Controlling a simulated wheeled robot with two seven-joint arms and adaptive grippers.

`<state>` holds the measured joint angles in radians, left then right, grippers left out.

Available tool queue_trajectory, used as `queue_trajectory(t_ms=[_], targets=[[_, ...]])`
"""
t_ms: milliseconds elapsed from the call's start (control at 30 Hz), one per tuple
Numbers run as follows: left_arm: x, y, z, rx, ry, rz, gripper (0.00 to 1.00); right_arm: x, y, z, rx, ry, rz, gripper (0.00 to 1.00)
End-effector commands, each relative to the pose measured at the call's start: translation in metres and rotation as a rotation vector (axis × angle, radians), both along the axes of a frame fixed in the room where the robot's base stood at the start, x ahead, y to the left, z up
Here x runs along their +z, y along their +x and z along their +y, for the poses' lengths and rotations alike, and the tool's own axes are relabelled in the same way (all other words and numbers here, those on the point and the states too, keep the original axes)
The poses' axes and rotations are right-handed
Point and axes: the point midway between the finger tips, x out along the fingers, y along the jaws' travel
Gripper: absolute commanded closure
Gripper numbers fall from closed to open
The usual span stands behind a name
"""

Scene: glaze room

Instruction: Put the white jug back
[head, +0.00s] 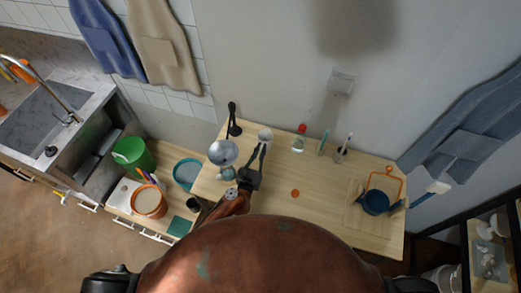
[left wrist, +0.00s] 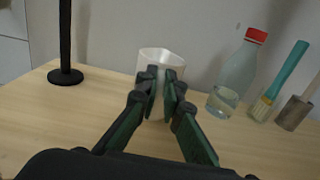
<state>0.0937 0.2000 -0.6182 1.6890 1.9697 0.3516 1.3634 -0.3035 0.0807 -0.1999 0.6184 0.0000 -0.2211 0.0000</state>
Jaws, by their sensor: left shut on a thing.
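The white jug (head: 265,134) is near the back edge of the pale wooden table (head: 330,222), close to the wall. In the left wrist view the white jug (left wrist: 160,58) looks upright, with its lower part partly behind my fingers. My left gripper (head: 261,148) is shut on the jug's near side. The fingertips of the left gripper (left wrist: 161,82) are close together there; the exact part they pinch is hidden. The jug's base appears at or close to the tabletop; I cannot tell if it touches. My right gripper is not in view.
A clear bottle with a red cap (left wrist: 235,80), a teal brush (left wrist: 282,80) and a grey cup (left wrist: 293,113) stand right of the jug. A black lamp stand (left wrist: 66,75) is to its left. A blue pot (head: 376,202) is at the right; the table's middle is mostly clear.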

Motion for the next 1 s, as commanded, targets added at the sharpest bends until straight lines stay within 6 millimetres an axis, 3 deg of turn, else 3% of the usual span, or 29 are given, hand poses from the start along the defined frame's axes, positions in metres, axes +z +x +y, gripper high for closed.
queue_trajectory(t_ms=[67, 100, 333, 700, 1000], targets=[[-0.003, 0.000, 0.000, 0.000, 0.000, 0.000, 1.00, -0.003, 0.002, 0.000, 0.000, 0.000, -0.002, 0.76], [-0.004, 0.000, 0.000, 0.000, 0.000, 0.001, 0.92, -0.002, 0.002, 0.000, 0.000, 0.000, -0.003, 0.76], [-0.003, 0.000, 0.000, 0.000, 0.000, 0.001, 0.76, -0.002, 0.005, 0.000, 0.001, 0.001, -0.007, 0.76], [0.002, -0.001, 0.000, 0.000, 0.001, 0.000, 0.75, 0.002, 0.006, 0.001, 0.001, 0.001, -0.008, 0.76], [-0.001, -0.054, 0.018, 0.001, 0.001, 0.003, 0.75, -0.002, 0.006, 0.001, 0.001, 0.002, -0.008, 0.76]])
